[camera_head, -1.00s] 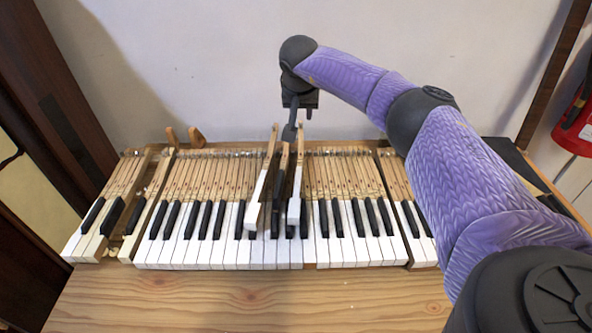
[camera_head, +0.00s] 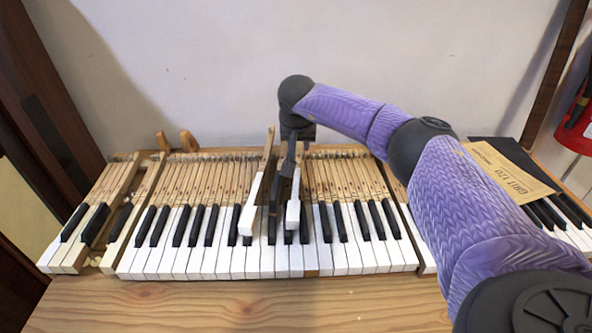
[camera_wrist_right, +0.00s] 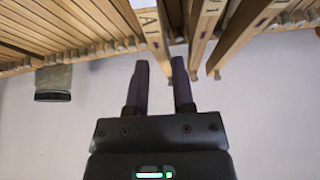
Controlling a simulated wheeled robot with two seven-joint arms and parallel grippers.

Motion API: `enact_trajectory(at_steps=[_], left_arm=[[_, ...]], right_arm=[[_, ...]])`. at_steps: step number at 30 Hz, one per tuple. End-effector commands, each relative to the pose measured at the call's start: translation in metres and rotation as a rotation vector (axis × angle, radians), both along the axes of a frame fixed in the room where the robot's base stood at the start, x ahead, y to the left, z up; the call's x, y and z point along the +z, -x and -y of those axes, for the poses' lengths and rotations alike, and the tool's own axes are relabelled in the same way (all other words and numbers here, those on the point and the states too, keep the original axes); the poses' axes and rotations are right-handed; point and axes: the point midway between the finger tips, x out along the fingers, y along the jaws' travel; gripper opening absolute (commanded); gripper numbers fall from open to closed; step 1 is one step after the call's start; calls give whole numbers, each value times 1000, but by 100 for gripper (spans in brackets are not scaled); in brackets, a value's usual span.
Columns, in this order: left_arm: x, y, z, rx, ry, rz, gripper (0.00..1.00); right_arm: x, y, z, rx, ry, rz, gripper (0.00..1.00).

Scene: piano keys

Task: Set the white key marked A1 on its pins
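Two white-headed wooden keys stand raised and tilted above the row in the head view: a left one (camera_head: 252,205) and a right one (camera_head: 293,212). A raised dark key (camera_head: 273,208) is between them. I cannot read which is A1 there. In the right wrist view, a key tail (camera_wrist_right: 152,28) with an "A"-like mark hangs just beyond the fingertips, with two more tails (camera_wrist_right: 202,35) to its right. My right gripper (camera_head: 292,145) is above the raised keys. My left gripper is out of view.
The keyboard (camera_head: 130,270) spans the wooden table (camera_head: 240,305). Small upright wooden pieces (camera_head: 187,140) stand at the back left. A sandpaper sheet marked GRIT 120 (camera_head: 508,172) lies at the right. A jar-like object (camera_wrist_right: 53,82) shows in the wrist view. The table front is clear.

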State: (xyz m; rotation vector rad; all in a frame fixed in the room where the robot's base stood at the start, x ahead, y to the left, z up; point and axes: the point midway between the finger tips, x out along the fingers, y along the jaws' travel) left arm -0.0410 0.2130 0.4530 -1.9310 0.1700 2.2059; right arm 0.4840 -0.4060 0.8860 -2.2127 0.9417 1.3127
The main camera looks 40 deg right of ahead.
Motion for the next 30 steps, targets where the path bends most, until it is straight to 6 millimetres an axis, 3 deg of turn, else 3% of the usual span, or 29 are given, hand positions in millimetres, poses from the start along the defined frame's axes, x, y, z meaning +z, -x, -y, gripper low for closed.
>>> enact_trajectory(at_steps=[14,30], left_arm=[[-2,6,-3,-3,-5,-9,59],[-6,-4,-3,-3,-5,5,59]], right_arm=[[-9,0,0,0,0,-2,30],[-18,0,0,0,0,0,30]])
